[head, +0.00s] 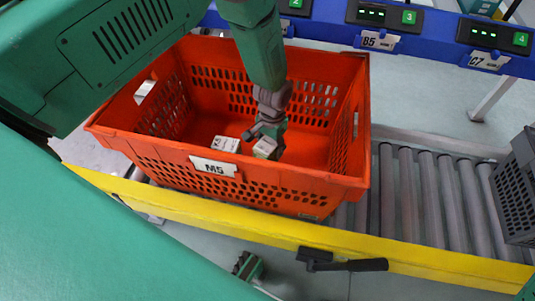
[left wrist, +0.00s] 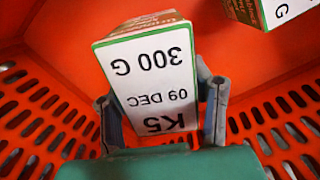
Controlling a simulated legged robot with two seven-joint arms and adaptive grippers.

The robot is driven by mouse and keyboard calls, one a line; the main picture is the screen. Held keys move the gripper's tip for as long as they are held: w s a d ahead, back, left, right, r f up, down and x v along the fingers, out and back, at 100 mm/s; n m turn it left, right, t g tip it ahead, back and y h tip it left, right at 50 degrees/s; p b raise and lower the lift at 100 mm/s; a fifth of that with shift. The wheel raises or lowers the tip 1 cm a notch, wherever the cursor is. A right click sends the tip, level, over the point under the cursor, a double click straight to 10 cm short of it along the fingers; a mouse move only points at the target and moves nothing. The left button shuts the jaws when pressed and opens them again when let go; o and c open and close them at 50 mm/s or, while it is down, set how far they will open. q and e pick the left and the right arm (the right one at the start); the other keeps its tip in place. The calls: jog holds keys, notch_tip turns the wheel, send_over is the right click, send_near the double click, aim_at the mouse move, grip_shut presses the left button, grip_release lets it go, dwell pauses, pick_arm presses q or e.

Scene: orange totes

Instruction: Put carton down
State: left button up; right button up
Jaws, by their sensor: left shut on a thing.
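The orange tote (head: 345,185) labelled M5 stands on the roller conveyor. My left gripper (head: 268,136) reaches down inside it and is shut on a small white carton (head: 265,147). In the left wrist view, the gripper (left wrist: 160,92) has one finger on each side of the held carton (left wrist: 150,62). Its label reads K5, 09 DEC, 300 G, upside down in that view. A second similar carton (head: 226,144) is in the tote, left of the held one. It also shows at the top right of the left wrist view (left wrist: 275,10). I cannot tell whether the held carton touches the tote floor.
A yellow rail (head: 420,258) runs along the near side of the conveyor rollers (head: 430,190). A blue beam (head: 420,42) with lit displays and labels B5 and C7 runs behind. A dark grey crate (head: 518,190) stands at the right. The tote's right part is empty.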

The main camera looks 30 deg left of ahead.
pick_arm(q)
jog(key=shift+f+b, duration=0.8)
jog(key=shift+f, duration=1.4)
jog(key=shift+f, duration=0.25)
jog(key=o, duration=1.4)
jog(key=r+p, duration=0.1)
jog(key=r, duration=0.3)
jog(key=r+p, duration=0.2)
jog(key=r, duration=0.2)
jog(key=r+p, duration=0.2)
jog(key=r, duration=0.2)
jog(key=shift+w+r, duration=0.25)
jog(key=shift+w, duration=0.1)
